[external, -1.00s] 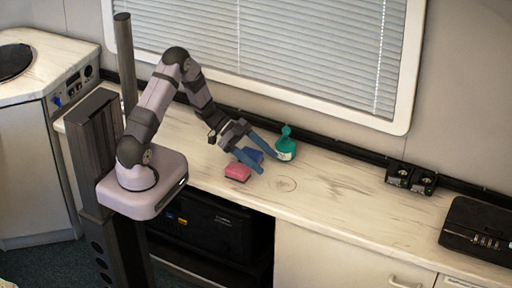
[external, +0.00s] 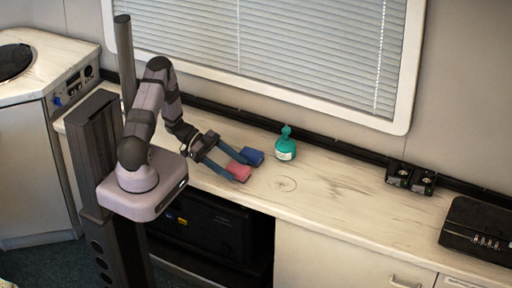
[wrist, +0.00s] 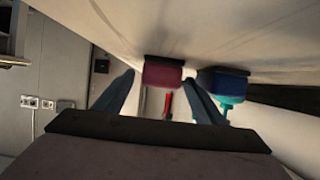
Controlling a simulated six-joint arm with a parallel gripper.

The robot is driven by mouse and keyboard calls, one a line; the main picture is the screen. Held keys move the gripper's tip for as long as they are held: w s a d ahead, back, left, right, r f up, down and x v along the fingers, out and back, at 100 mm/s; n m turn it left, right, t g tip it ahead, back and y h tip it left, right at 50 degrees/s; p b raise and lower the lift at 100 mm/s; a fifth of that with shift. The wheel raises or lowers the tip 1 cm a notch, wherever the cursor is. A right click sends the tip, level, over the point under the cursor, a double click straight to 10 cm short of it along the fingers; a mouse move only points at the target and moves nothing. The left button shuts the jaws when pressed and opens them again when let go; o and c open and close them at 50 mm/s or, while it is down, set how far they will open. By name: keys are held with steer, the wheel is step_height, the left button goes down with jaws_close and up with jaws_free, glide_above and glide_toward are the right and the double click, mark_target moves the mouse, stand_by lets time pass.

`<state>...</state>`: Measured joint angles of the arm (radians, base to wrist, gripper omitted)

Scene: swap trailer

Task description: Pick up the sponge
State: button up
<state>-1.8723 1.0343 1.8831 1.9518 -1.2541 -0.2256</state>
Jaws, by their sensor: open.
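A pink sponge (external: 238,170) with a darker layer lies on the counter near its front edge. A blue sponge (external: 253,156) lies just behind it. My gripper (external: 245,171) is open and low over the counter, its two fingers reaching along either side of the pink sponge. In the wrist view the pink sponge (wrist: 163,76) sits between the fingertips, with the blue sponge (wrist: 222,82) just outside the right finger. I cannot tell whether either finger touches a sponge.
A teal bottle (external: 285,147) stands behind and to the right of the sponges. Black sockets (external: 411,177) and a black case (external: 478,230) are at the far right. The counter (external: 335,205) between is clear. The window wall bounds the back.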

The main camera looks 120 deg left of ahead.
mark_target(238, 168)
steer(key=shift+x, duration=1.2)
steer(key=c, duration=1.1)
steer(key=shift+r, duration=0.15)
step_height(238, 168, up, 9)
steer(key=shift+r, duration=0.15)
steer(key=shift+w+d+r, duration=0.1)
steer(key=shift+r, duration=0.1)
